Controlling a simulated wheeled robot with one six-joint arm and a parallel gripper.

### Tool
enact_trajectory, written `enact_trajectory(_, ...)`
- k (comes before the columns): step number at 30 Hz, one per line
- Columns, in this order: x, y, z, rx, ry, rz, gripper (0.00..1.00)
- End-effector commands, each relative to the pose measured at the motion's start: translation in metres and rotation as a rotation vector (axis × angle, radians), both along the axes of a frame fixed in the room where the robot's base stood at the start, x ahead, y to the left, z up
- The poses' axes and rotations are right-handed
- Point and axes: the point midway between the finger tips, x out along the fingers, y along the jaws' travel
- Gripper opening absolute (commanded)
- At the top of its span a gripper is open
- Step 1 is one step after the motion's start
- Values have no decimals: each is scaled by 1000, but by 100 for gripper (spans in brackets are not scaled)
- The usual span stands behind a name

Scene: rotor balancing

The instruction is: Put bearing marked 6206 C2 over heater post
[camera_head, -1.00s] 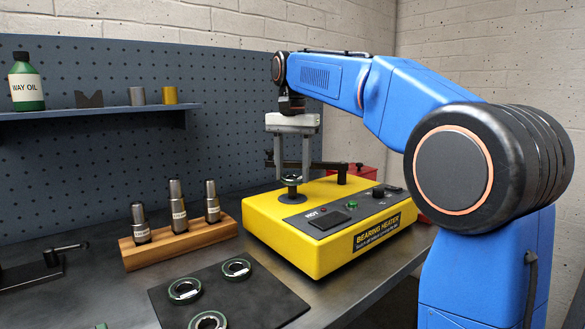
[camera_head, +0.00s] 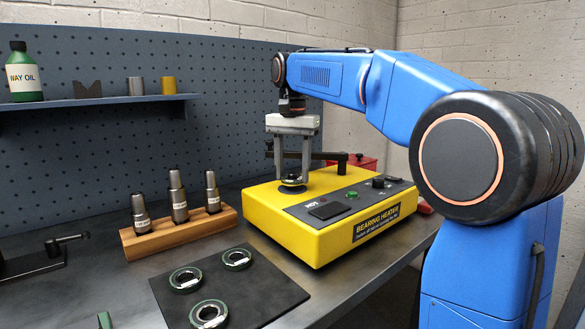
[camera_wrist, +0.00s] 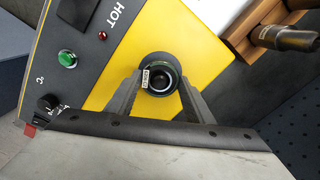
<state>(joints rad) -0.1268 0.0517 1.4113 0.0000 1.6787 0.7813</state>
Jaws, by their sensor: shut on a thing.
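My gripper (camera_head: 292,181) is shut on a green-rimmed bearing (camera_wrist: 158,76), with one finger on each side. The bearing also shows low between the fingers in the head view (camera_head: 292,188), at the dark post spot on the yellow bearing heater (camera_head: 330,240). The dark heater post (camera_wrist: 159,80) shows through the bearing's bore in the wrist view, so the bearing looks to be around it. I cannot tell whether it rests fully down. A small white tag is on the bearing, too small to read.
Several other bearings lie on a black mat (camera_head: 268,306); one bearing (camera_head: 237,257) is at its back. A wooden block (camera_head: 185,232) with labelled dark metal pieces stands left of the heater. A dark bar (camera_head: 330,156) crosses behind my fingers. A red box (camera_head: 366,163) stands behind.

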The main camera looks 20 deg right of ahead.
Motion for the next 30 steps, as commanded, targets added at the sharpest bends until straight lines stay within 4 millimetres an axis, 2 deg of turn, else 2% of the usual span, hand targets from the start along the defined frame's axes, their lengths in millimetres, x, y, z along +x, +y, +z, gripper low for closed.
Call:
enact_trajectory(15,0,0,-14,0,0,0,28)
enact_trajectory(26,0,0,-16,0,-1,0,28)
enact_trajectory(27,0,0,-16,0,-1,0,50)
enact_trajectory(30,0,0,-16,0,-1,0,69)
